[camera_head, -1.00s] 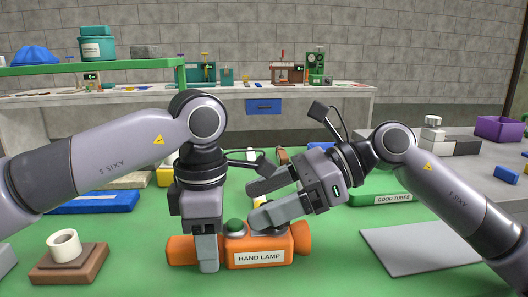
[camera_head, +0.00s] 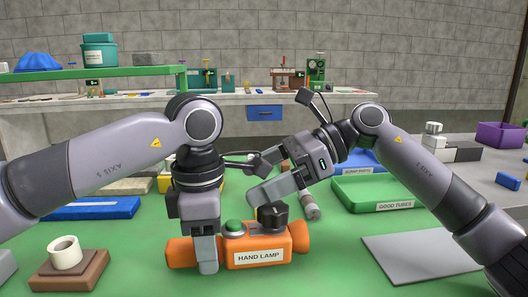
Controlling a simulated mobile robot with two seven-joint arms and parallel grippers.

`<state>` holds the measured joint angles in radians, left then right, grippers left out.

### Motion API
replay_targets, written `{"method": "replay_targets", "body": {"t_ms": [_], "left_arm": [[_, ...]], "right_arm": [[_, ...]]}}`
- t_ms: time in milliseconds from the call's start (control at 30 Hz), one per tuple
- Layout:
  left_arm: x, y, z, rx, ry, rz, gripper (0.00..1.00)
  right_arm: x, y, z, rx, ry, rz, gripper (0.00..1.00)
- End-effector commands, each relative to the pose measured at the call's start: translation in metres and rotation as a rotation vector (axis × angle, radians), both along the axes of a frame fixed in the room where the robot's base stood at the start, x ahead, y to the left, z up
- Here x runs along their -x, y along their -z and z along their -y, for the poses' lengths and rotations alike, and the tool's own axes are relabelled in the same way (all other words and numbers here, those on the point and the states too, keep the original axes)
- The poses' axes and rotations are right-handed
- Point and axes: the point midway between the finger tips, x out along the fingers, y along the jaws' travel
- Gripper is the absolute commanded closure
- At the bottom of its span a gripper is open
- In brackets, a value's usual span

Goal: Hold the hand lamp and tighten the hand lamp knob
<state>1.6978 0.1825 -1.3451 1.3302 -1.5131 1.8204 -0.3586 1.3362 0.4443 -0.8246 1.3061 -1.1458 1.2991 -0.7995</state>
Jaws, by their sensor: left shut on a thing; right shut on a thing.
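The orange hand lamp (camera_head: 180,252) lies on the green mat, its label facing me. On its top are a green button (camera_head: 234,226) and a black knob (camera_head: 272,215). My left gripper (camera_head: 207,265) points down and is shut on the lamp's body, left of the label. My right gripper (camera_head: 255,178) comes in from the right, its fingers just above and behind the knob. The knob shows in front of the lower finger and does not appear to be between the fingers. I cannot make out what the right jaws are shut on.
A white ring on a brown block (camera_head: 68,279) stands at left, with a blue tray (camera_head: 95,208) behind. A grey cylindrical piece (camera_head: 311,208) lies behind the lamp. Mat before the lamp is clear.

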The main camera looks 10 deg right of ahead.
Motion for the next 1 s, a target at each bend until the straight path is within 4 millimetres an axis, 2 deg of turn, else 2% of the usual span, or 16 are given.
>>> {"method": "replay_targets", "body": {"t_ms": [33,500,1000], "left_arm": [[0.012,0.009,0.005,-0.027,0.061,-0.027,0.97],[0.009,0.007,0.004,-0.02,0.049,-0.019,0.97],[0.008,0.004,0.003,-0.016,0.043,-0.014,0.97]], "right_arm": [[-0.015,-0.014,0.007,-0.034,0.053,0.008,0.24],[-0.043,-0.024,0.01,-0.027,0.047,0.006,0.27],[-0.047,-0.025,0.01,-0.024,0.041,0.005,0.27]]}}
